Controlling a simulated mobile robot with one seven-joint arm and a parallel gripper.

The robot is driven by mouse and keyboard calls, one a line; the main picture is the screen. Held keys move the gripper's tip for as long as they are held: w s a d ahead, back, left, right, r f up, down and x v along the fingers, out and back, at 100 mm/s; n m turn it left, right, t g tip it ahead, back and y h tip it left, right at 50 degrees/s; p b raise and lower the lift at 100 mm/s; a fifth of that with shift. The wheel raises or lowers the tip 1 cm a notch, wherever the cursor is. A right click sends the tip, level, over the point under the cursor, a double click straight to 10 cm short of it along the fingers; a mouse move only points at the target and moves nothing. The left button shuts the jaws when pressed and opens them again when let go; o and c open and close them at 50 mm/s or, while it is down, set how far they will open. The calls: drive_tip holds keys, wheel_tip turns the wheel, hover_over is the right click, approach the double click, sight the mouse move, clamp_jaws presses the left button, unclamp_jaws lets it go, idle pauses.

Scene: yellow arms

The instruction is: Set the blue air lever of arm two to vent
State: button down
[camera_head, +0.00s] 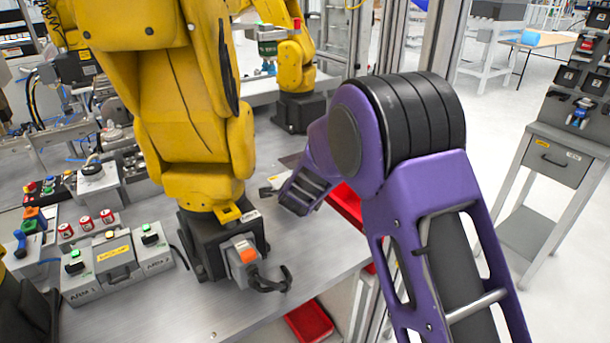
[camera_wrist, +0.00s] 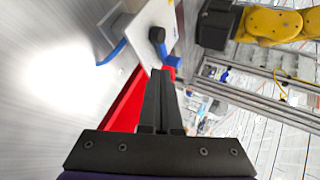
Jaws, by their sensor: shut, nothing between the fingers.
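In the wrist view a pale plate (camera_wrist: 148,18) carries a black round knob (camera_wrist: 156,34) with a blue lever (camera_wrist: 165,54) at it. A second blue strip (camera_wrist: 112,52) sticks out beside a grey box to the left. I cannot read a label that ties either to arm two, nor a vent mark. My gripper (camera_wrist: 160,73) is shut and empty, its fingertips close below the blue lever on the plate. I cannot tell whether they touch it. In the head view my purple arm reaches over the bench and hides the fingertips.
A yellow arm (camera_head: 190,120) stands on a dark base at the bench middle. A control box (camera_head: 115,262) with green buttons sits at the left. A red tray (camera_head: 347,203) lies behind my arm, and red also borders the fingers in the wrist view. Bare bench (camera_head: 180,315) lies in front.

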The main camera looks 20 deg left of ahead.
drive_tip(key=shift+w+a+f+p, duration=0.1)
drive_tip(key=shift+w+a+p, duration=0.15)
drive_tip(key=shift+w, duration=0.85)
drive_tip(key=shift+w+a+p, duration=0.15)
drive_tip(key=shift+w+p, duration=0.05)
drive_tip(key=shift+w, duration=0.85)
drive_tip(key=shift+w+f+y+b, duration=0.15)
drive_tip(key=shift+y+b, duration=0.15)
drive_tip(key=shift+b, duration=0.25)
drive_tip(key=shift+n, duration=0.3)
